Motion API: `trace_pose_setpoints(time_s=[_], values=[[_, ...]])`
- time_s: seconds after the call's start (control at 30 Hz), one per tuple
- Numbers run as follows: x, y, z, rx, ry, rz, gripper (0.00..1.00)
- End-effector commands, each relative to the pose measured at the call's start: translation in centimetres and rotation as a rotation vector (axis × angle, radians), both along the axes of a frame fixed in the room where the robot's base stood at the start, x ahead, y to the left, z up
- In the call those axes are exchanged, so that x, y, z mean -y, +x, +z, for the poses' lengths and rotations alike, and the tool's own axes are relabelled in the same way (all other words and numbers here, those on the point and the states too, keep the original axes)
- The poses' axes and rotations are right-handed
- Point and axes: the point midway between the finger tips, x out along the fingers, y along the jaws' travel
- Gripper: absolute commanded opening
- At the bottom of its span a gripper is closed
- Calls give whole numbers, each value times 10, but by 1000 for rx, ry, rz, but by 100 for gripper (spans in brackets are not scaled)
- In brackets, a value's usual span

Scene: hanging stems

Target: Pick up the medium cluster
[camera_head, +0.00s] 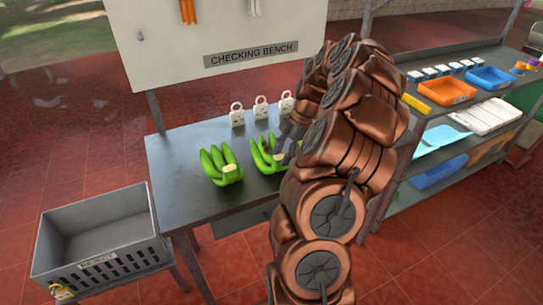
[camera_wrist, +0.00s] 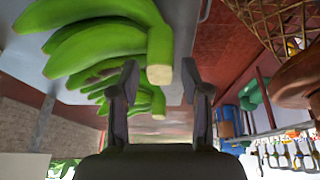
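Two green banana clusters show on the grey bench in the head view: a left cluster (camera_head: 221,168) and a right cluster (camera_head: 262,157). My arm may hide more of the bench, and I cannot tell which cluster is the medium one. My gripper (camera_head: 283,146) is at the right cluster, partly covering it. In the wrist view the open gripper (camera_wrist: 160,88) has its two fingers apart. The pale cut stem end of a near banana cluster (camera_wrist: 105,32) shows between and above the fingertips. More green bananas (camera_wrist: 140,104) show behind it. Contact with the fingers cannot be told.
Several white ring-topped blocks (camera_head: 260,108) stand along the back of the bench (camera_head: 185,150), below a "CHECKING BENCH" board (camera_head: 220,25). A grey reject crate (camera_head: 100,240) stands at left. A shelf with coloured trays (camera_head: 447,91) stands at right.

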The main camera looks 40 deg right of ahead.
Motion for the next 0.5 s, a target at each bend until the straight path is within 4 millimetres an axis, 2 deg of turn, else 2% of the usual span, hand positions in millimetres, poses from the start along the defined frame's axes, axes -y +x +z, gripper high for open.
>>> trace_pose_setpoints(time_s=[0.07, 0.4, 0.5], values=[[0, 0, 0, 0, 0, 0, 35], [0, 0, 0, 0, 0, 0, 0], [0, 0, 0, 0, 0, 0, 0]])
